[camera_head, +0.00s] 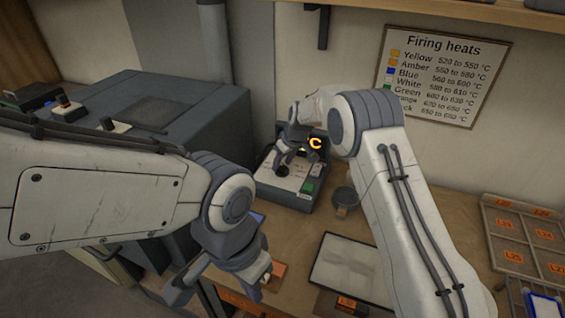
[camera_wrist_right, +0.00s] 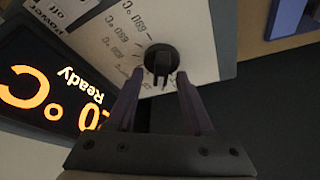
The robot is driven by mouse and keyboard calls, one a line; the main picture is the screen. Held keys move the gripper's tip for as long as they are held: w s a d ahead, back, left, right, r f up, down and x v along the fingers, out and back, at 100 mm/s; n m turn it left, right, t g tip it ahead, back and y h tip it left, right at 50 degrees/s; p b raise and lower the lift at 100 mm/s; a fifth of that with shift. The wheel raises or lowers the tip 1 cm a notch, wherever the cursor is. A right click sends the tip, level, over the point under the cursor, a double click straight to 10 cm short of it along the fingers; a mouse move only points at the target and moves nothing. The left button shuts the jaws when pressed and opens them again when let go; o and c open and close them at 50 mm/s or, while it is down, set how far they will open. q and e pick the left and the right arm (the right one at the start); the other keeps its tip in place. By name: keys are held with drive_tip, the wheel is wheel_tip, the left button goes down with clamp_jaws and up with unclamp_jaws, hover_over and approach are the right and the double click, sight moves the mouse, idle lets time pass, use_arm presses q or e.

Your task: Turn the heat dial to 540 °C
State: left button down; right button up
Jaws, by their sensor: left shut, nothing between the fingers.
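The heat dial (camera_wrist_right: 162,58) is a round black knob on a white panel printed with temperature marks, shown upside down in the right wrist view. I cannot read its setting surely. My right gripper (camera_wrist_right: 161,75) is open, its two fingertips apart at the near side of the knob. In the head view my right gripper (camera_head: 284,158) hangs over the controller panel (camera_head: 300,172). The lit display (camera_wrist_right: 45,90) shows orange digits ending in 0 °C and the word Ready; its start is cut off. My left gripper (camera_head: 262,278) is shut and empty, low in front of the bench.
A Firing heats chart (camera_head: 442,75) hangs on the wall. A large grey kiln-like box (camera_head: 130,110) stands left of the controller. A small grey cup (camera_head: 345,197), a pale framed sheet (camera_head: 352,268) and a compartment tray (camera_head: 525,235) lie to the right on the bench.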

drive_tip(key=shift+r, duration=0.1)
drive_tip(key=shift+s+r, duration=0.1)
drive_tip(key=shift+r, duration=0.25)
drive_tip(key=b+v, duration=0.2)
drive_tip(key=v, duration=0.7)
drive_tip(key=shift+d+r+b, duration=0.2)
drive_tip(key=shift+r+b, duration=0.05)
drive_tip(key=shift+b, duration=0.15)
drive_tip(key=shift+s, duration=0.1)
